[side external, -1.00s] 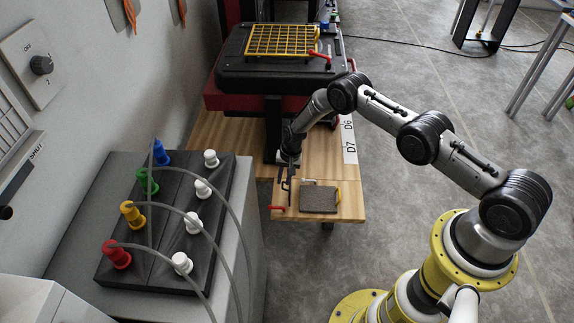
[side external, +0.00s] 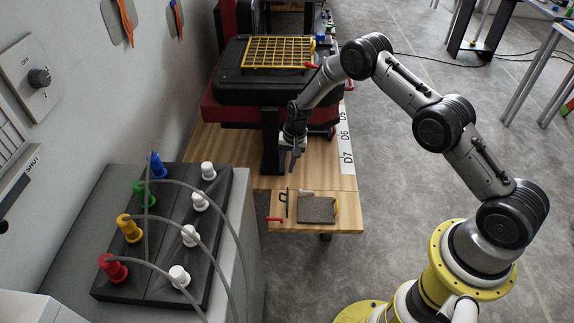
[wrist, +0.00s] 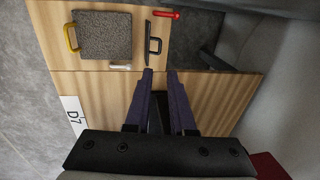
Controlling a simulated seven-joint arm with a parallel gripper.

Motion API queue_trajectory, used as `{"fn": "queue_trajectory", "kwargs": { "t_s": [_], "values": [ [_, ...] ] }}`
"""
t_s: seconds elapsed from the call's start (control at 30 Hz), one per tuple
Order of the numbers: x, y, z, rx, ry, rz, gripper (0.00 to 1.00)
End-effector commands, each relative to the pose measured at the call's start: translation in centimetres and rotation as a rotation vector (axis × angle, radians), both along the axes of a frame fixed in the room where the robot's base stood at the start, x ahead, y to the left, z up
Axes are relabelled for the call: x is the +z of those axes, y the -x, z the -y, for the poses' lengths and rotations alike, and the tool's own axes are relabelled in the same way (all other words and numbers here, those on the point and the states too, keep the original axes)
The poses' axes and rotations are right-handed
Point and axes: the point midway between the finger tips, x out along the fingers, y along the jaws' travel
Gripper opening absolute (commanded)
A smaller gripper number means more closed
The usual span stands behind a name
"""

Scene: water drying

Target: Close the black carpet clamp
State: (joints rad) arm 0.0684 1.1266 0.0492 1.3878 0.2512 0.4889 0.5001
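The black carpet clamp (side external: 286,203) is on the wooden board's near end, to the left of the grey carpet square (side external: 317,209). In the wrist view the clamp (wrist: 154,46) is a thin black bar with a loop handle, beside the carpet square (wrist: 103,35). A small gap seems to lie between the bar and the carpet. My gripper (side external: 294,158) is above the board, farther back than the clamp. In the wrist view its two dark fingers (wrist: 160,73) are apart with nothing between them, and their tips appear just below the clamp in the picture.
A red handle (wrist: 166,14), a yellow handle (wrist: 72,38) and a white handle (wrist: 120,67) surround the carpet. A black machine with a yellow grid (side external: 278,52) stands behind my gripper. A grey cabinet with coloured plugs (side external: 130,228) is at left.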

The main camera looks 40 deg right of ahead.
Motion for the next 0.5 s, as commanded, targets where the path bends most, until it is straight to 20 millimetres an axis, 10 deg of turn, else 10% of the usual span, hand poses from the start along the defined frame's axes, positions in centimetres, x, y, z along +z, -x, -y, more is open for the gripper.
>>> {"fn": "queue_trajectory", "kwargs": {
  "t_s": [0.27, 0.5],
  "values": [
    [-0.02, -0.01, -0.01, 0.033, 0.004, 0.004, 0.00],
    [0.10, -0.64, -0.55, 0.364, 0.020, 0.070, 0.00]
  ]
}}
